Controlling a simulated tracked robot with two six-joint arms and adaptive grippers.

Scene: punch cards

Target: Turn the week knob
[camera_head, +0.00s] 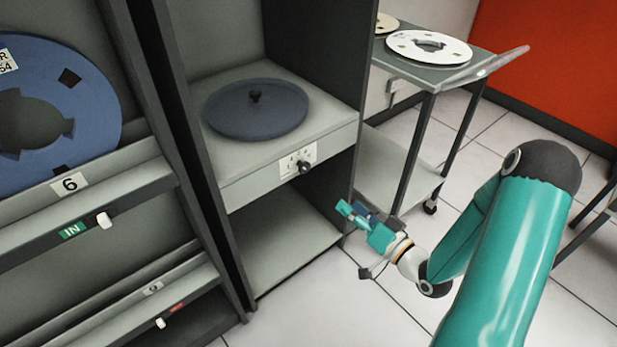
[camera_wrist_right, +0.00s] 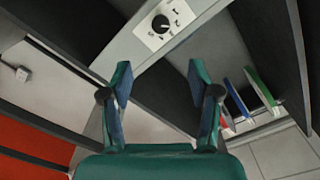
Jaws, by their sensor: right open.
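The week knob (camera_head: 304,167) is a small black knob on a white plate with markings, on the front edge of a grey shelf. It also shows in the right wrist view (camera_wrist_right: 160,23), near the top, with its white plate around it. My right gripper (camera_head: 347,211) is to the right of and below the knob in the head view, apart from it. In the right wrist view its two fingers (camera_wrist_right: 160,80) are spread with nothing between them, and the knob lies beyond the fingertips. My left gripper is not in view.
A dark blue disc (camera_head: 257,108) lies on the shelf above the knob. A dark cabinet side panel (camera_head: 338,95) stands right of it. A cart (camera_head: 430,72) with a white reel (camera_head: 429,46) stands farther right. A large blue reel (camera_head: 95,110) is at left.

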